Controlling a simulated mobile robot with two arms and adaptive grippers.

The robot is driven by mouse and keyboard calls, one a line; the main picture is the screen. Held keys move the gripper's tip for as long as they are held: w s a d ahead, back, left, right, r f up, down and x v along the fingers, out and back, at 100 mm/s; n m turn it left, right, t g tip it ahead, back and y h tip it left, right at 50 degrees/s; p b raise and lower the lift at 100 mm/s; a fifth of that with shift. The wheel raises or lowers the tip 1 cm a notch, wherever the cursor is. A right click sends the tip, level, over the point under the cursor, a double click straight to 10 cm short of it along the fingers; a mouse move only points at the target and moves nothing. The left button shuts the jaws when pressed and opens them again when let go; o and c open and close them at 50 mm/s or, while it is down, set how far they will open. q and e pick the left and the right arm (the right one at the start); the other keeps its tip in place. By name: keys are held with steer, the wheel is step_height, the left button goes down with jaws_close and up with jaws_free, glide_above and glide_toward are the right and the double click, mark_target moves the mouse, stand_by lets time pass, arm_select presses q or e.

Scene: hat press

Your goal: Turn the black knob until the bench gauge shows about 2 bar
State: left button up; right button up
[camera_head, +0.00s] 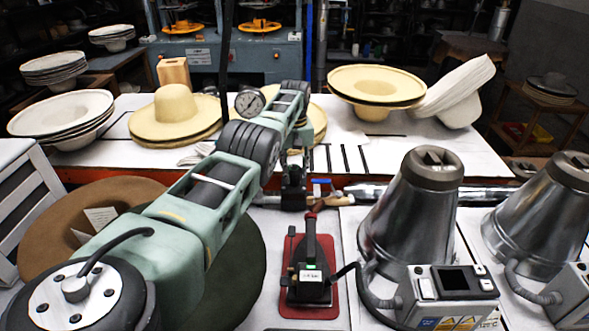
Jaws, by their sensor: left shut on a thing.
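My left gripper (293,188) points down there, dark and small in the picture, and is shut on the black knob. The gripper hides the knob, so its turn cannot be seen. My right gripper is not in view.
An iron (310,270) stands on a red mat (338,307) in front. Metal cones (412,215) with control boxes (447,292) stand at the right. Straw hats (173,108) and stacked hats (376,84) lie on the white bench (345,128). A brown brim (120,195) lies under my arm.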

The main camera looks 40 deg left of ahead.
mark_target(298, 168)
arm_select(q)
steer(key=shift+w+d, duration=0.1)
steer(key=shift+d, duration=0.1)
steer(key=o, duration=1)
steer(key=shift+w, duration=0.15)
steer(key=shift+o, duration=0.2)
steer(key=shift+r, duration=0.1)
steer(key=shift+a+r, duration=0.1)
steer(key=shift+r, duration=0.1)
step_height(298, 168, up, 12)
steer(key=shift+f, duration=0.25)
steer(key=shift+d, duration=0.2)
